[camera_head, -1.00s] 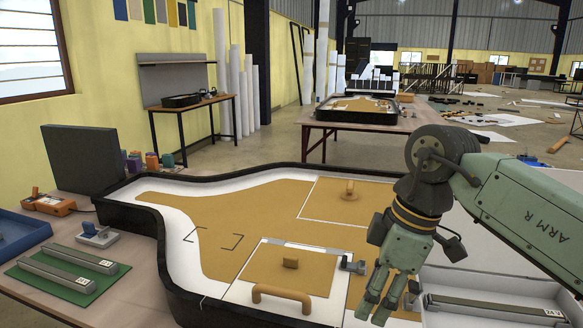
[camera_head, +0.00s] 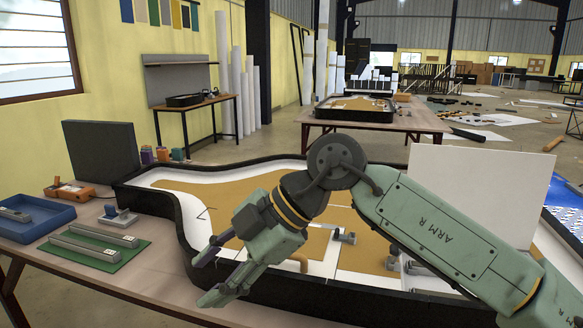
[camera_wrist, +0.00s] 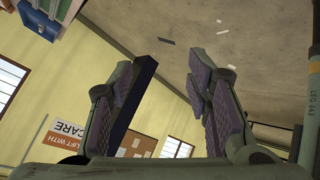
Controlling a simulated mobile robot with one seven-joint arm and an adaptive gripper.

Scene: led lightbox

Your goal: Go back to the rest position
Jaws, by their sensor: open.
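My gripper (camera_head: 217,271) is open and empty. In the head view it hangs above the near black rim of the lightbox (camera_head: 262,284), its fingers pointing down and to the left. My green arm comes in from the right and covers much of the lightbox. In the wrist view my gripper's two fingers (camera_wrist: 170,95) stand apart with nothing between them. The wrist view is tilted and shows wall and floor beyond the fingers.
On the table's left are a green mat (camera_head: 122,259) with two metal bars, a blue tray (camera_head: 62,217), an orange device (camera_head: 70,191) and a dark panel (camera_head: 103,152). A white panel (camera_head: 478,190) stands upright behind my arm. Another table (camera_head: 372,128) stands farther back.

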